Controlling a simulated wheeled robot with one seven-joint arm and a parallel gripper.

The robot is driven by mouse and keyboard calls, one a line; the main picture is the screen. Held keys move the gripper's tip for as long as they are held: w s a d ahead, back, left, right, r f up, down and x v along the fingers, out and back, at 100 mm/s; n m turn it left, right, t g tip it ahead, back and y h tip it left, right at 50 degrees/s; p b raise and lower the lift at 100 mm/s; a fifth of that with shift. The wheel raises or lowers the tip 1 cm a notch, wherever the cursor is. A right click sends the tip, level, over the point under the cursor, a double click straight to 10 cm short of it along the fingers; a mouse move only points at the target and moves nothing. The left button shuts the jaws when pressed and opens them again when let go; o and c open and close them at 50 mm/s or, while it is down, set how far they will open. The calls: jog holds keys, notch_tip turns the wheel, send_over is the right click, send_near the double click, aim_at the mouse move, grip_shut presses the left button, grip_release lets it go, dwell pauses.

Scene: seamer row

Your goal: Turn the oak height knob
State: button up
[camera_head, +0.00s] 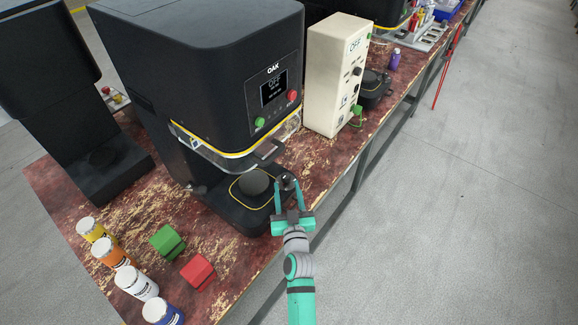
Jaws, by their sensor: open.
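The OAK machine (215,65) is a black seamer with a lit screen reading OFF, a green button (260,124) and a red button (292,96). Its base (232,213) carries a round dark plate (254,182) inside a yellow outline. A small dark knob with a lighter top (288,181) shows at the right front of the base. My teal gripper (288,187) is open, with its fingers on either side of this knob. Whether the fingers touch it cannot be told. Another small grey fitting (197,189) shows at the base's left side.
Red (198,273) and green (167,241) blocks and several labelled cans (136,282) lie left of my arm.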

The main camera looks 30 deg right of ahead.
jog(key=x, duration=1)
jog(key=shift+d, duration=0.15)
jog(key=c, duration=1.1)
jog(key=shift+o, duration=0.3)
jog(key=shift+w+r, duration=0.1)
jog(key=shift+w, duration=0.1)
jog(key=shift+s+d, duration=0.2)
